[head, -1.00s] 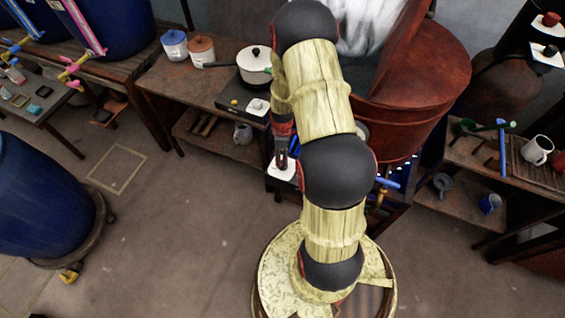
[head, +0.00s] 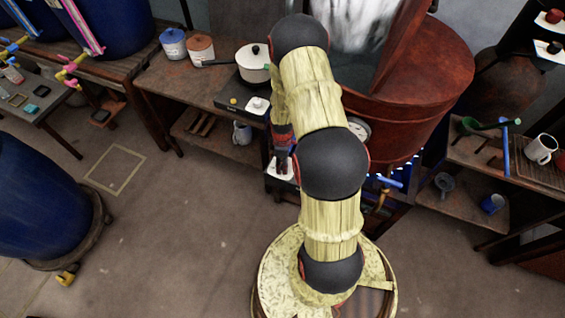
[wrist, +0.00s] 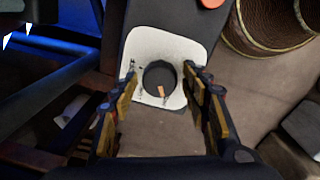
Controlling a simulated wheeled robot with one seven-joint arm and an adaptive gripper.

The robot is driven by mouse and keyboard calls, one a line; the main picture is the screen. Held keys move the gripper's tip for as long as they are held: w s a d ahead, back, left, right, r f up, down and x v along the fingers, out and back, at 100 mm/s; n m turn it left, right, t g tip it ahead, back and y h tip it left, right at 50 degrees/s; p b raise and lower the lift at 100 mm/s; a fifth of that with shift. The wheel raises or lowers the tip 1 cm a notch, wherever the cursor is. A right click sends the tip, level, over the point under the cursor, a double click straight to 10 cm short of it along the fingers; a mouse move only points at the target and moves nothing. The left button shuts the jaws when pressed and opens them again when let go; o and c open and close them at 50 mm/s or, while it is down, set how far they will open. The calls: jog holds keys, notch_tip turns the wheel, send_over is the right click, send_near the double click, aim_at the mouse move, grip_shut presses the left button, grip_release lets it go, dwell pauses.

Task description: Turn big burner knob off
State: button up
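The big burner knob (wrist: 159,77) is a dark round knob with an orange mark, set on a white plate (wrist: 150,48) in the wrist view. In the head view the white plate (head: 279,172) shows low beside the big red vat, and the knob is hidden there. My gripper (wrist: 159,84) is open, with one finger on each side of the knob. A gap shows between the fingers and the knob; I cannot tell how far above it they are. In the head view my gripper (head: 281,158) is over the plate, partly hidden by my arm.
The red vat (head: 430,95) stands behind my arm, with blue light glowing below it. A blue-handled tap (head: 385,181) is to the right of the plate. A small black hotplate (head: 235,97) with a white pot (head: 253,63) stands on the left bench.

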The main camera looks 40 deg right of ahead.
jog(key=c, duration=0.9)
jog(key=shift+m, duration=0.4)
jog(key=m, duration=0.4)
jog(key=shift+m+p, duration=0.3)
jog(key=m, duration=1.1)
jog(key=shift+w+m+b, duration=0.1)
jog(key=shift+m+b, duration=0.2)
jog(key=shift+m, duration=0.1)
jog(key=m, duration=0.6)
jog(key=shift+d+m+g, duration=0.1)
jog(key=shift+m+g, duration=0.2)
jog(key=o, duration=1.1)
